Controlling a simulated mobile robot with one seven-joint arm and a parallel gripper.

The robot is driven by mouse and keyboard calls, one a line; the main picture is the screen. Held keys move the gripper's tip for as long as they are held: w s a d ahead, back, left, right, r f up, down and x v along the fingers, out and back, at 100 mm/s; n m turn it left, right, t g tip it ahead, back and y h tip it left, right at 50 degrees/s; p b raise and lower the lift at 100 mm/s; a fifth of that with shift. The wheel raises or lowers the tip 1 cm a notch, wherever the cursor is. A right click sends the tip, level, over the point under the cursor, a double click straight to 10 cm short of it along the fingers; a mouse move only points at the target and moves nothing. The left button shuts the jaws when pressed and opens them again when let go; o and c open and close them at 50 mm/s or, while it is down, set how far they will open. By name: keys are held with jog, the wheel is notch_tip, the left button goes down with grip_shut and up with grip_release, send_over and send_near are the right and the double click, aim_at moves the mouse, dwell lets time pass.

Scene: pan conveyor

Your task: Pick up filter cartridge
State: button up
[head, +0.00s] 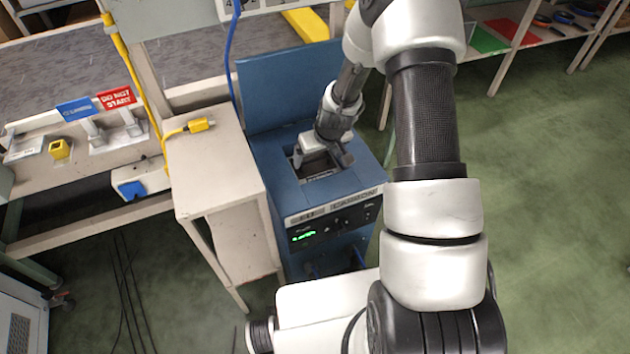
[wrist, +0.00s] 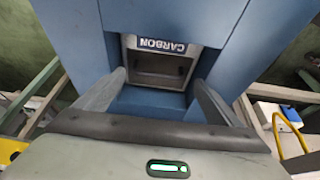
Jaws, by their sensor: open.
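In the head view the cabinet (head: 291,188) stands right of the beige side table, and the opening is partly hidden by my gripper. My gripper (wrist: 160,78) is open and points down at the opening. Its two fingers stand either side of the cartridge in the wrist view, with nothing between them. I cannot tell the exact gap to the cartridge. In the head view my gripper (head: 322,152) is over the opening.
The blue cabinet's lid (head: 285,82) stands raised behind the opening. A beige side table (head: 205,165) with a yellow connector (head: 198,125) adjoins the cabinet on the left. A conveyor bench with blue and red signs is farther left. Green floor is open at right.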

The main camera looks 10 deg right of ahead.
aim_at(316, 161)
jog(key=b+x, duration=0.1)
jog(key=x, duration=0.4)
jog(key=shift+d+f, duration=0.1)
jog(key=shift+c, duration=0.4)
jog(key=c, duration=1.5)
jog(key=shift+c, duration=1.4)
